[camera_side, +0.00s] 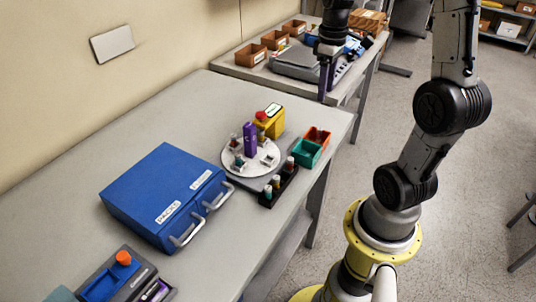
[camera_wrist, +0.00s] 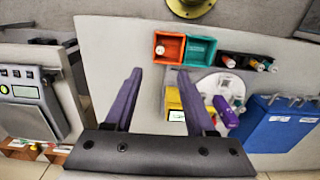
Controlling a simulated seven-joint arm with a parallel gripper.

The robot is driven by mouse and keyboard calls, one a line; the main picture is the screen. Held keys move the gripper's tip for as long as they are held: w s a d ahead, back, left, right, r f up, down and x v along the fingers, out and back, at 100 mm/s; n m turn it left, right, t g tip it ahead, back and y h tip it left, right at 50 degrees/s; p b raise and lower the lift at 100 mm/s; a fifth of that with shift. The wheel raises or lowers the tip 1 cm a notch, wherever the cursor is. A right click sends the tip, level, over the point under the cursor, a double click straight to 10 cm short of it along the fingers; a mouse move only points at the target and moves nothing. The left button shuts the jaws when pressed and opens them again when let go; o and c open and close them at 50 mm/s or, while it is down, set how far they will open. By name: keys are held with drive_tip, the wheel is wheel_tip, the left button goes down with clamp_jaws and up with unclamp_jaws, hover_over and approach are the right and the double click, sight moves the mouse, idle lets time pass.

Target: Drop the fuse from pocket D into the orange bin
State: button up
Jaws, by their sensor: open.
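The orange bin (camera_side: 317,132) stands near the table's right edge. In the wrist view, the orange bin (camera_wrist: 177,37) shows a small pale round thing inside it. A white round turntable (camera_side: 232,164) carries several small fuse-like pieces and a purple post (camera_side: 249,139). It shows in the wrist view too (camera_wrist: 212,80). I cannot read pocket letters, so I cannot tell which one is D. My gripper (camera_wrist: 159,76) is open and empty, its purple fingers apart. In the side view, my gripper (camera_side: 324,94) hangs high, beyond the bins and away from the turntable.
A teal bin (camera_side: 307,153) adjoins the orange one. A black rack (camera_side: 268,198) with several coloured-top cylinders stands beside the turntable. A yellow box (camera_side: 272,124) with a red button is behind it. A blue drawer cabinet (camera_side: 160,188) stands left. Another bench holds brown boxes (camera_side: 252,55) and equipment.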

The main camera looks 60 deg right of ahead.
drive_tip(key=shift+r, duration=1.9)
drive_tip(key=s+a+r+n+t, duration=0.1)
drive_tip(key=a+r+n+t, duration=0.3)
drive_tip(key=a, duration=1)
drive_tip(key=s+a+f+m+t, duration=0.1)
drive_tip(key=s+a+f+m, duration=0.2)
drive_tip(key=s+a, duration=0.4)
drive_tip(key=shift+s+f+m+t, duration=0.3)
drive_tip(key=shift+m, duration=0.2)
